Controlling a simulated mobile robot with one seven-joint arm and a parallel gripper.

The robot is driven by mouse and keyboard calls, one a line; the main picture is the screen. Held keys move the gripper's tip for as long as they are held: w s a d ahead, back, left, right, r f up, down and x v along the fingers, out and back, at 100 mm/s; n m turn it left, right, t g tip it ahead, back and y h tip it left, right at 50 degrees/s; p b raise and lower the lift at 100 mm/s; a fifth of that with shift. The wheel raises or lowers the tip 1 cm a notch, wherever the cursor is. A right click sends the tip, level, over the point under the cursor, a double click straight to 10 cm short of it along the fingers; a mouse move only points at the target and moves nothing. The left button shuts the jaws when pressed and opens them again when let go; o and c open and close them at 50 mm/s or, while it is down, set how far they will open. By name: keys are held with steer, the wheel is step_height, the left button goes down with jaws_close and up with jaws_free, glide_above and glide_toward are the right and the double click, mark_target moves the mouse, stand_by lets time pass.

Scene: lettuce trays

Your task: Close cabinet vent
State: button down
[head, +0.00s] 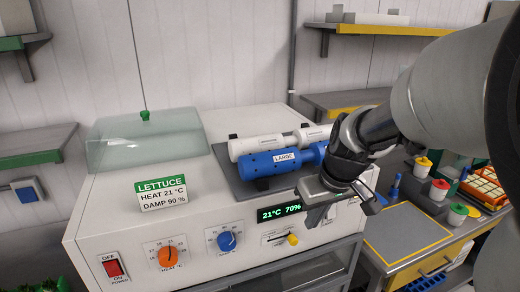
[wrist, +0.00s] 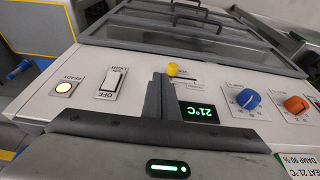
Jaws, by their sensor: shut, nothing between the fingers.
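The cabinet (head: 205,238) is a white box with a sloped control front. A small slider with a yellow knob (head: 293,239) sits on that front, below the display; its label is too small to read. The knob is toward the right end of its slot. It also shows in the wrist view (wrist: 173,69), right beside the fingertips. My gripper (head: 316,222) is shut and empty, pointing down at the front panel just right of the knob. In the wrist view its closed fingers (wrist: 160,98) stand between the knob and the light switch. I cannot tell whether they touch the knob.
An orange heat dial (head: 172,256), a blue dial (head: 226,241) and a red power switch (head: 113,268) lie left. A lettuce sign (head: 161,193), a clear cover (head: 147,140) and a blue cylinder (head: 265,164) are on top.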

steer(key=shift+x, duration=4.45)
steer(key=shift+s+a+b, duration=0.25)
steer(key=shift+a+b, duration=0.1)
steer(key=shift+a, duration=0.6)
steer(key=shift+s+a+b, duration=0.3)
steer(key=shift+a, duration=0.6)
steer(key=shift+s+a+b, duration=0.25)
steer(key=shift+a+b, duration=0.1)
steer(key=shift+a, duration=0.6)
steer(key=p+v, duration=0.2)
steer(key=shift+w+d+r+p, duration=0.1)
steer(key=shift+d+r+p, duration=0.2)
steer(key=shift+r+p, duration=0.05)
steer(key=shift+d+r+b, duration=0.15)
steer(key=shift+b, duration=0.2)
steer(key=shift+d+v, duration=0.1)
steer(key=shift+v, duration=0.7)
steer(key=shift+d+v, duration=0.15)
steer(key=shift+v, duration=0.6)
